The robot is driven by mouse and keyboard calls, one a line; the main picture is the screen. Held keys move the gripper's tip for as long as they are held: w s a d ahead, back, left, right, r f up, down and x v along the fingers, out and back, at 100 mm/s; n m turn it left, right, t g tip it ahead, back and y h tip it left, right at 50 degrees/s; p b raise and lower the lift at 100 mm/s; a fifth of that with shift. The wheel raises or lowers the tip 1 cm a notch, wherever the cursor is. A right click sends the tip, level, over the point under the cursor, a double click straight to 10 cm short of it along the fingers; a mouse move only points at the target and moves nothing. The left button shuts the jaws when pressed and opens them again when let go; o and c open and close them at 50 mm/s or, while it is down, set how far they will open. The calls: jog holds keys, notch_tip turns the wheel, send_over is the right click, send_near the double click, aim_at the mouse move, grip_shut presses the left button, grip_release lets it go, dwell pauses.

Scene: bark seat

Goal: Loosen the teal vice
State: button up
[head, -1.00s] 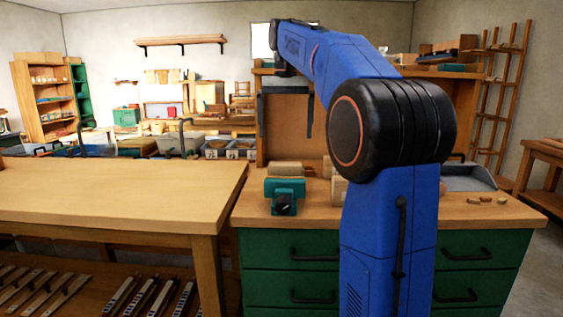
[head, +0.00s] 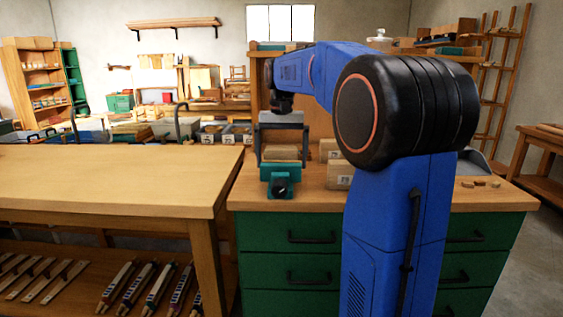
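The teal vice (head: 281,173) stands at the left front of the green-drawered bench, with a dark round knob (head: 280,188) on its front face. A pale wooden block (head: 281,152) sits at the top of the vice; I cannot tell how tightly its jaws hold it. My gripper (head: 282,158) points down over the vice. Its two dark fingers are spread wide, one on each side of the block. It looks open and empty; whether the fingers touch anything is hard to tell.
Wooden blocks (head: 339,175) stand just right of the vice, partly behind my arm. Small wood pieces (head: 480,183) lie at the bench's right. A bare wooden table (head: 110,178) adjoins on the left. A tall wooden back panel with a shelf rises behind.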

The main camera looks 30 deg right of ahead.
jog(key=shift+f, duration=0.4)
jog(key=c, duration=1.3)
jog(key=shift+s+a, duration=0.15)
jog(key=shift+s, duration=0.1)
jog(key=o, duration=1.3)
jog(key=shift+r, duration=0.15)
